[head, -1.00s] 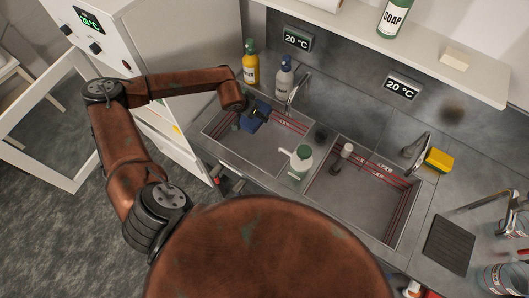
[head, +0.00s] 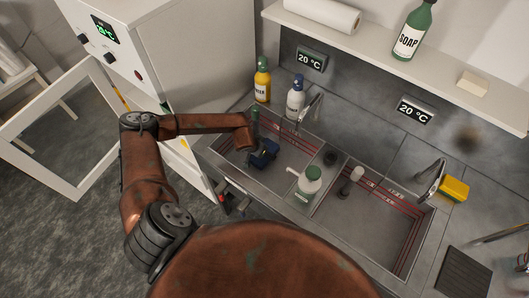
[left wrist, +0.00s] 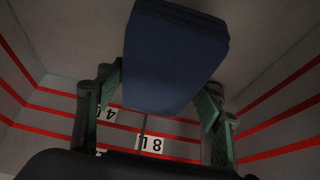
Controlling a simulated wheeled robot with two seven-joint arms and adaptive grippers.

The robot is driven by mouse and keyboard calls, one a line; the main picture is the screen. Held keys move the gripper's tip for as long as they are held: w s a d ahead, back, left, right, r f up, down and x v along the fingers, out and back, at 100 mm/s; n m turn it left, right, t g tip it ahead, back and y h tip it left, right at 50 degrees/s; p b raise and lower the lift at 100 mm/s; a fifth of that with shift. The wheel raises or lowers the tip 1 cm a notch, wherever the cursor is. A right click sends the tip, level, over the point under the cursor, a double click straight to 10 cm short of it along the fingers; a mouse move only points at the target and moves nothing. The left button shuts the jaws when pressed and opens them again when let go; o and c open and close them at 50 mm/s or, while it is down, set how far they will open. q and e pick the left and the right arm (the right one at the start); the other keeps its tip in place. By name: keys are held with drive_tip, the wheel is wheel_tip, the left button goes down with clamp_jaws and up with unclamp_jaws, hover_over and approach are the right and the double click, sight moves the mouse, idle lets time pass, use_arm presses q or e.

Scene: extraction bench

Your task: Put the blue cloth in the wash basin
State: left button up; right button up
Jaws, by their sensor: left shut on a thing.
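My left gripper (head: 262,152) is over the left sink basin (head: 228,160) in the head view, near the middle of its opening. It is shut on the folded blue cloth (head: 266,150). In the left wrist view the cloth (left wrist: 172,60) sits between the two green fingers (left wrist: 155,95). Basin walls with red lines and number labels surround it there. I cannot tell whether the cloth touches the basin floor. A second basin (head: 375,225) with red lines lies to the right. No label tells which is the wash basin. My right gripper is out of view.
A yellow bottle (head: 263,80), a white bottle with blue top (head: 295,97) and a tap (head: 310,108) stand behind the left basin. A yellow sponge (head: 453,189) lies far right.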

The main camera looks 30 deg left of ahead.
use_arm(q)
drive_tip(key=shift+f, duration=0.25)
drive_tip(key=shift+f+b, duration=0.55)
drive_tip(key=shift+b, duration=0.05)
drive_tip(key=o, duration=1.3)
